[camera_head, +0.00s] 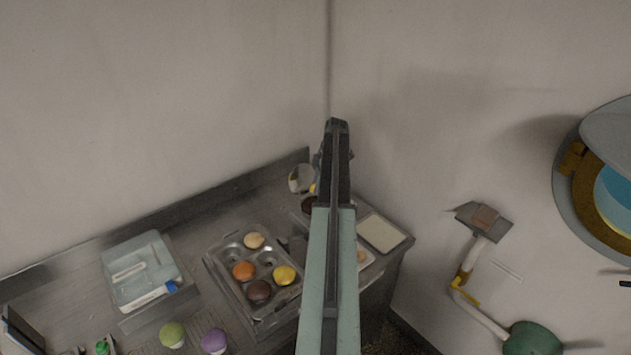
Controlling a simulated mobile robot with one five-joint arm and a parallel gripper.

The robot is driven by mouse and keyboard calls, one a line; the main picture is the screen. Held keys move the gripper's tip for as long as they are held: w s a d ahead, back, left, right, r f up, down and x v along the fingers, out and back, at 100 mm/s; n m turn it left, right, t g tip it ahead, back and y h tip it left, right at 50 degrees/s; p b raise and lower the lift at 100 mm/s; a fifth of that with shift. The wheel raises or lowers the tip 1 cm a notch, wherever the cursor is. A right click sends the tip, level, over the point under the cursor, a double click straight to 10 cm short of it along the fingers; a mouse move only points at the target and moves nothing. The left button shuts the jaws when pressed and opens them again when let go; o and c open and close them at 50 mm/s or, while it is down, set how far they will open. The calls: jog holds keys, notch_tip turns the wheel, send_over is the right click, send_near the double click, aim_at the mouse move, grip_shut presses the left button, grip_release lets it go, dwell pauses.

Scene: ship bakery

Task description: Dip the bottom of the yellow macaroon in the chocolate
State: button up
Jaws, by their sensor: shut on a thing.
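My arm rises through the middle of the picture and hides most of my gripper (318,168), which is at the back of the counter. A small yellow patch, which looks like the yellow macaroon (313,188), shows at its lower end, so the gripper appears shut on it. Just below the patch in the picture is a dark round bowl of chocolate (309,204), partly behind my arm. The macaroon seems above the bowl's far side; I cannot tell if they touch. Another yellow round piece (284,274) sits in the metal muffin tray (213,262).
The tray also holds cream, orange and brown pieces. A pale container (300,178) stands by the bowl. Left is a clear box (113,277); green (172,334) and purple (215,341) items are in front. A pale board (381,233) lies right. Walls close the back corner.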

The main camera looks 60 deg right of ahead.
jog(key=shift+s+f+b, duration=0.15)
jog(key=shift+f+b, duration=4.1)
jog(key=shift+f, duration=0.1)
jog(key=shift+f+b, duration=0.5)
jog(key=shift+r, duration=0.1)
jog(key=shift+r+p, duration=1.7)
jog(key=shift+p, duration=0.1)
jog(key=shift+d+r, duration=0.1)
notch_tip(320, 180, up, 6)
jog(key=p, duration=0.6)
